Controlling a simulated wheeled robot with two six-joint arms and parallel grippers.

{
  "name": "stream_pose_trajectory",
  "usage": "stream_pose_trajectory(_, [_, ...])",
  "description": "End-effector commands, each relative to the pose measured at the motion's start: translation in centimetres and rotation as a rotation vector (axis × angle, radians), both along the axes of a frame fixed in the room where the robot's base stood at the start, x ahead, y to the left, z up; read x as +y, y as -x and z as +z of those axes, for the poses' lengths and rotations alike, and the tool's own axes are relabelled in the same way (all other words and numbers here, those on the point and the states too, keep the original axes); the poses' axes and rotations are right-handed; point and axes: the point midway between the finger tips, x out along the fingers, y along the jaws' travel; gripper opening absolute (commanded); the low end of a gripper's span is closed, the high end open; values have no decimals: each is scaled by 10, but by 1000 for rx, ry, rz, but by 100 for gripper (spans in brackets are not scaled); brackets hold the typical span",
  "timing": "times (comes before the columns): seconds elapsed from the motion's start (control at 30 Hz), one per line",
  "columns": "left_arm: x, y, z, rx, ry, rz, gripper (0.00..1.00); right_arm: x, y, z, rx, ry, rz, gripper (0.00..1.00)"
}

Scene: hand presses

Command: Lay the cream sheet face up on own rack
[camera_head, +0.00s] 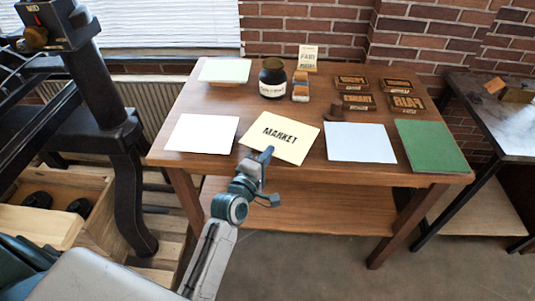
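The cream sheet (285,143) shows its printed side up, with the word MARKET in dark letters. It is at or just above the front middle of the wooden table, turned at an angle. My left gripper (267,174) is at its near edge, with one finger overlapping the sheet in the picture. I cannot tell whether the fingers are closed on the sheet or whether the sheet touches the table. No rack can be clearly made out under it. My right gripper is not in view.
A white sheet (202,133) is left of the cream sheet; a pale blue sheet (359,142) and a green one (430,145) are right. Behind stand a dark jar (272,79), a small sign (308,57) and several type blocks (359,101). A black press (122,150) stands left.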

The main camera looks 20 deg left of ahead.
Motion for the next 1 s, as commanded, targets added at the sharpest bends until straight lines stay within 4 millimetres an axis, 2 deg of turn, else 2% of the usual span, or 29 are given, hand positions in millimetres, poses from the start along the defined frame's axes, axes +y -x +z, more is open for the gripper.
stream_pose_trajectory(0.2, [0, 0, 0, 0, 0, 0, 0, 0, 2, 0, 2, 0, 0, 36])
stream_pose_trajectory(0.33, [0, 0, 0, 0, 0, 0, 27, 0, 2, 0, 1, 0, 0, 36])
stream_pose_trajectory(0.53, [0, 0, 0, 0, 0, 0, 27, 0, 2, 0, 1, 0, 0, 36])
stream_pose_trajectory(0.6, [0, 0, 0, 1, 0, 0, 34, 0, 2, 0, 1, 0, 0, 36])
stream_pose_trajectory(1.0, [1, 6, 0, 2, -1, 0, 34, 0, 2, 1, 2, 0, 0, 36])
